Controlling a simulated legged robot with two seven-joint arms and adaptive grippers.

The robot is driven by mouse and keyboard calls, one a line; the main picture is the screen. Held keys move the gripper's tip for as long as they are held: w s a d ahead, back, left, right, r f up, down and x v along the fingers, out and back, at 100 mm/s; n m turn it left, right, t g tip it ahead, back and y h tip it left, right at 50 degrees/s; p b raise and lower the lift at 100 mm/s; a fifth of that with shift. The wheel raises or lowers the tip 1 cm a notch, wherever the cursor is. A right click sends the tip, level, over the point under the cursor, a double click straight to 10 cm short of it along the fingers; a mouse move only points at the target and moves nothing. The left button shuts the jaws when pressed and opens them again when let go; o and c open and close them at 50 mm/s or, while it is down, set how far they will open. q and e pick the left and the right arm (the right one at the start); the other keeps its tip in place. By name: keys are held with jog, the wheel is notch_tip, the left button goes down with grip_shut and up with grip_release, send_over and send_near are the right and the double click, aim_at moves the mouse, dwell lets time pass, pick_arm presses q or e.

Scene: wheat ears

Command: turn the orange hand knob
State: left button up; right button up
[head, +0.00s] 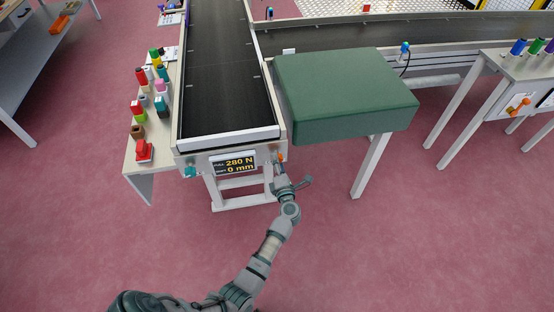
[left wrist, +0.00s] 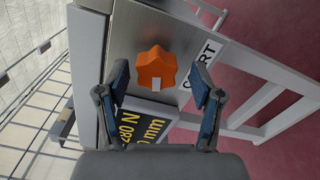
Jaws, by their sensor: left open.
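The orange hand knob (head: 281,157) is on the front end panel of the conveyor, right of the display (head: 233,164). In the left wrist view the lobed orange knob (left wrist: 156,68) has a pale mark on its lower edge. My left gripper (head: 284,181) is just in front of the knob in the head view. In the left wrist view its two blue-padded fingers (left wrist: 159,84) are open, one on each side of the knob, with clear gaps to it. I cannot tell how far the knob is from the fingertips in depth. My right gripper is not in view.
The display reads 280 N and 0 mm. A teal knob (head: 190,171) is at the panel's left. A green padded block (head: 345,85) stands close on the right. A side table (head: 137,170) with several coloured items is on the left. The pink floor in front is free.

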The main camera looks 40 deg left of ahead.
pick_arm(q)
jog(key=v, duration=1)
